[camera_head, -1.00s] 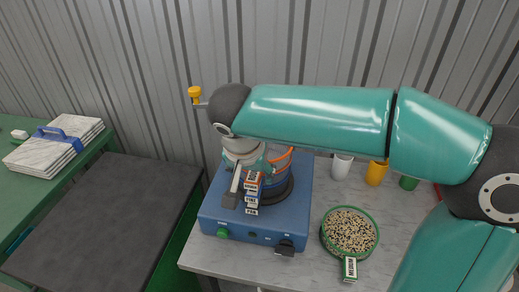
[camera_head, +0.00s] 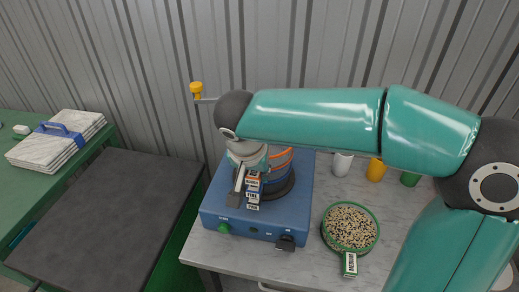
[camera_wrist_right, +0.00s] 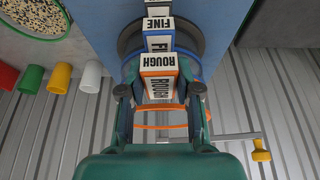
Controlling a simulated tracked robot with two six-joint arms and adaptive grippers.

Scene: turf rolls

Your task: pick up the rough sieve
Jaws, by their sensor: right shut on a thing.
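The rough sieve has an orange rim (camera_head: 281,158), partly hidden behind my right arm, and an orange-edged tab marked ROUGH. In the right wrist view the rough sieve's tab (camera_wrist_right: 158,80) sits between the fingers of my right gripper (camera_wrist_right: 160,92), which is shut on it. In the head view the right gripper (camera_head: 242,186) is at the front left of the sieve stack. Blue-edged FINE and PAN tabs (camera_head: 252,201) show below the rough one. I cannot tell whether the rough sieve is clear of the stack. My left gripper is not in view.
The stack stands on a blue shaker base (camera_head: 219,207) on a marble-topped table (camera_head: 330,273). A green sieve of grains marked MEDIUM (camera_head: 350,228) lies to the right. White (camera_head: 342,163), yellow (camera_head: 376,169) and green cups (camera_head: 410,178) stand behind. A dark flat surface (camera_head: 110,215) is clear at left.

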